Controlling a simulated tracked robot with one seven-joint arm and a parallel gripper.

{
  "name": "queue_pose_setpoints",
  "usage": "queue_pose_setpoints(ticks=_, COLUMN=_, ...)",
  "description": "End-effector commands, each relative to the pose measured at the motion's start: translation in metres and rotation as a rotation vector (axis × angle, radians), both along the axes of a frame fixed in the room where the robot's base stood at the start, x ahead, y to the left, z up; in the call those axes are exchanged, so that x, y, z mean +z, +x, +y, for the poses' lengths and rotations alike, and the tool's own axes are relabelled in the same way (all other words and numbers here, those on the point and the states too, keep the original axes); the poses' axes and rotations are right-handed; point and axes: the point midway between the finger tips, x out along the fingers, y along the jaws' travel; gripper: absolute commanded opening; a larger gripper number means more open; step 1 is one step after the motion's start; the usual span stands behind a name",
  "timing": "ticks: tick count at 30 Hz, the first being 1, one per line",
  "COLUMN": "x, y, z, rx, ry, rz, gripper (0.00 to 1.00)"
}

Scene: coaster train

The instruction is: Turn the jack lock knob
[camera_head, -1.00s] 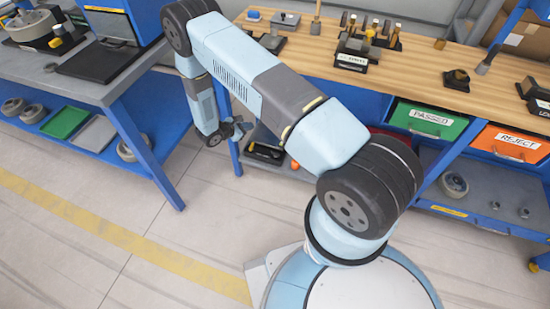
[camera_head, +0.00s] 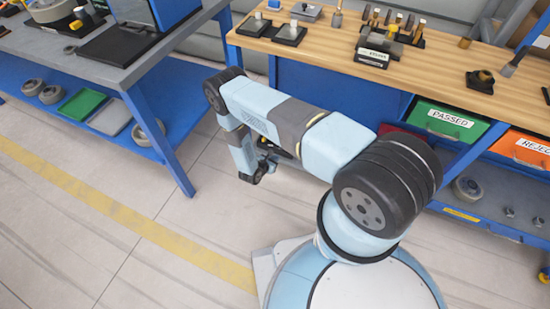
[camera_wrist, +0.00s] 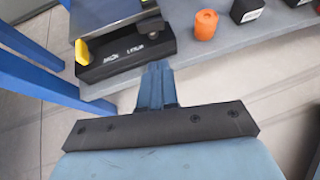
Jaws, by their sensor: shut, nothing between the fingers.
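My gripper (camera_wrist: 157,82) shows at the centre of the wrist view with its blue fingers together and nothing between them. In the head view my gripper (camera_head: 258,172) hangs low, beside the wooden bench's blue legs. A black box (camera_wrist: 125,53) with white lettering, a grey top and a yellow part (camera_wrist: 82,51) sits on a grey shelf ahead and left of the fingertips. An orange cylinder (camera_wrist: 206,25) stands on the shelf to the right. The fingers appear apart from both. I cannot tell which part, if any, is the jack lock knob.
A black block (camera_wrist: 246,10) stands beyond the orange cylinder. A blue post (camera_wrist: 35,50) rises at the left of the wrist view. The wooden bench (camera_head: 330,52) holds fixtures, with a green PASSED bin (camera_head: 450,122) and orange REJECT bin (camera_head: 527,148) below. The floor (camera_head: 130,220) is clear at left.

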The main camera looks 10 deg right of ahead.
Motion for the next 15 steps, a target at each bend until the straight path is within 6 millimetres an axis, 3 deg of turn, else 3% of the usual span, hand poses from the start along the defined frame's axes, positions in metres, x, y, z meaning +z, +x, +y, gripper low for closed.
queue_pose_setpoints(ticks=12, x=-0.037, y=0.043, z=-0.048, rx=-0.003, ry=0.0, rz=-0.001, gripper=0.0)
queue_pose_setpoints(ticks=15, x=-0.036, y=0.054, z=-0.059, rx=-0.003, ry=0.0, rz=-0.002, gripper=0.0)
